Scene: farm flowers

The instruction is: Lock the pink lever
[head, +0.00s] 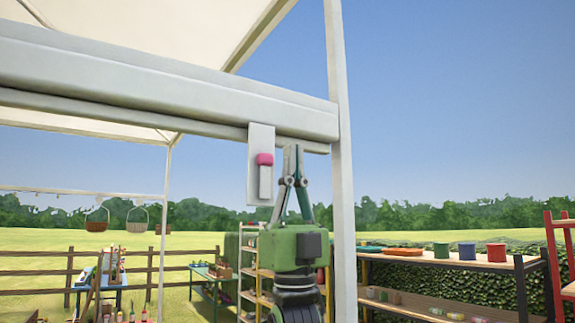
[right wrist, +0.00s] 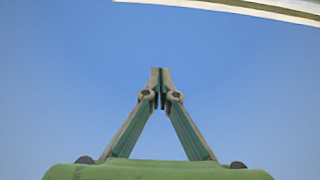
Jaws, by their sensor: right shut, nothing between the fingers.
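The pink lever (head: 265,159) is a small pink-tipped piece on a white plate (head: 255,188) fixed to the grey beam of the canopy frame, in the head view. My right gripper (head: 293,150) points up just to the right of the lever, with its fingertips near the underside of the beam. Its fingers are shut and empty; whether they touch the plate cannot be told. In the right wrist view the shut fingertips (right wrist: 160,75) stand against plain sky, and the lever does not show there. My left gripper is not in view.
The grey beam (head: 150,88) runs across the upper left to a white post (head: 341,190), close to the right of my gripper. A shelf with colored pots (head: 467,251) stands at the right. Tables, a fence (head: 150,270) and hanging baskets (head: 97,225) are farther back.

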